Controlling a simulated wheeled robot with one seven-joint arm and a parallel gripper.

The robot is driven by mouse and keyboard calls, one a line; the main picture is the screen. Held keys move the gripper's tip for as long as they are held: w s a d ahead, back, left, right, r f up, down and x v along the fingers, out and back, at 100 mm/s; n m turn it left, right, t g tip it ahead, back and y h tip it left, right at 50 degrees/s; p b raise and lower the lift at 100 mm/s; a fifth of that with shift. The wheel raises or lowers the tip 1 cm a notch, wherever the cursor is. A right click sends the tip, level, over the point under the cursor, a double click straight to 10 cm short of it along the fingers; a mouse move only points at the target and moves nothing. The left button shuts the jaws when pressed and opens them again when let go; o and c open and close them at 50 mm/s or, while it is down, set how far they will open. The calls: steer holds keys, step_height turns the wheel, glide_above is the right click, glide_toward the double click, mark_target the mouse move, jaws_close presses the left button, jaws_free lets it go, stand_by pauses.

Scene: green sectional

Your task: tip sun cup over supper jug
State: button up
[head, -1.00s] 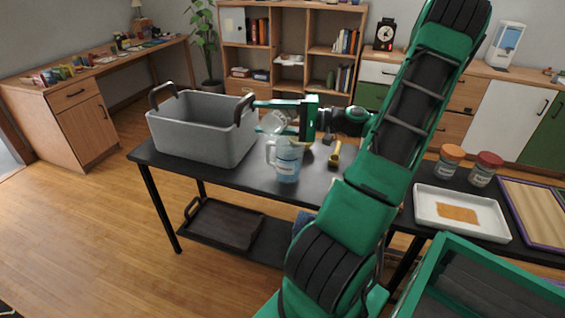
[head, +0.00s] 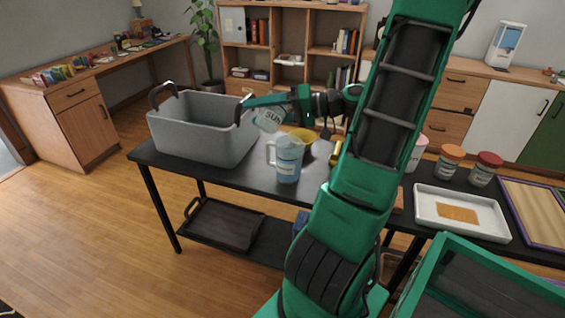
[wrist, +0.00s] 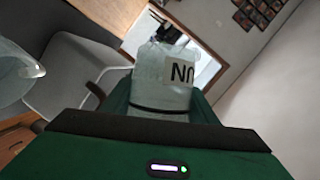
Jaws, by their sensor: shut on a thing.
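My gripper (head: 268,108) is shut on the sun cup (head: 267,121), a clear cup with a "SUN" label, held above the table and tilted in the head view. In the wrist view the sun cup (wrist: 162,82) sits between the fingers, its label partly showing. The supper jug (head: 287,160), a clear handled jug with bluish contents and a label I cannot read, stands upright on the black table (head: 228,178). The cup is just above and left of the jug's rim. A clear rounded vessel at the left edge of the wrist view (wrist: 15,72) appears to be the jug.
A grey bin (head: 198,132) with dark handles stands left of the jug, close to the cup. A yellow bowl (head: 301,134) is behind the jug. A white tray (head: 425,212) and jars with orange (head: 453,152) and red lids (head: 489,159) are at right.

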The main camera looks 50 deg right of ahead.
steer(key=shift+s+a+r+n+h, duration=0.15)
steer(key=shift+a+r+n+h, duration=0.3)
steer(key=shift+n, duration=0.25)
steer(key=n+h, duration=0.2)
steer(key=n, duration=0.2)
steer(key=shift+h, duration=0.25)
